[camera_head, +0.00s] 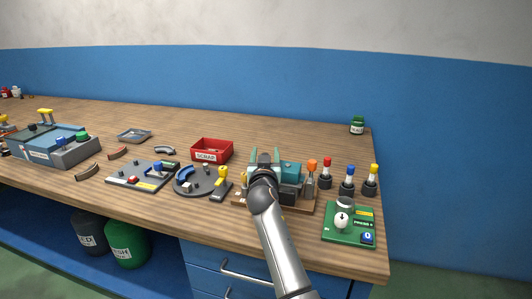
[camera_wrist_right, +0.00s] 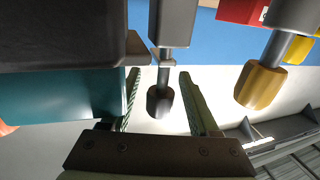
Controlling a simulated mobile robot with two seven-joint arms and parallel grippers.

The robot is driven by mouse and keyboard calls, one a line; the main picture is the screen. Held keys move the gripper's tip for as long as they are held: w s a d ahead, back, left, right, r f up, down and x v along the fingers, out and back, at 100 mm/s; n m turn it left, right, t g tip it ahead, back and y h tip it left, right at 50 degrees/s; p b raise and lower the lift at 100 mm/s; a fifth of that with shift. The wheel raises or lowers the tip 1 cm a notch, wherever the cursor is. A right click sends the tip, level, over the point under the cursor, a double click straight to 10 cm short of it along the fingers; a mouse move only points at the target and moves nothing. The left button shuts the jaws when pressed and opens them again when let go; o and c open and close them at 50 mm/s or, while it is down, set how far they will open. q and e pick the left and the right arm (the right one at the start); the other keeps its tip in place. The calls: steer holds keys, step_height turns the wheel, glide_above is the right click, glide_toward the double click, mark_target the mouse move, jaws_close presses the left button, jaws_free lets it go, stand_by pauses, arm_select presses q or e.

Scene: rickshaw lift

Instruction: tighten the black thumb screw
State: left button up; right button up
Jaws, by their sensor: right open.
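The black thumb screw (camera_wrist_right: 160,101) shows in the right wrist view as a dark knob on a grey shaft. My right gripper (camera_wrist_right: 159,76) is open, with one finger on each side of the knob and visible gaps on both sides. In the head view my right gripper (camera_head: 265,152) is over the teal fixture (camera_head: 290,169), and the screw is hidden there. The fixture's teal body (camera_wrist_right: 60,95) is left of the fingers in the wrist view. My left gripper is not in view.
A gold knob (camera_wrist_right: 262,86) hangs right of the fingers in the wrist view. In the head view, an orange-topped lever (camera_head: 312,168) is close right of the fixture. A red scrap bin (camera_head: 211,151) and a round dark plate (camera_head: 200,187) are left, a green panel (camera_head: 334,233) front right.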

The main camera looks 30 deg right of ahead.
steer(key=shift+c, duration=0.3)
jaws_close()
stand_by(0.3)
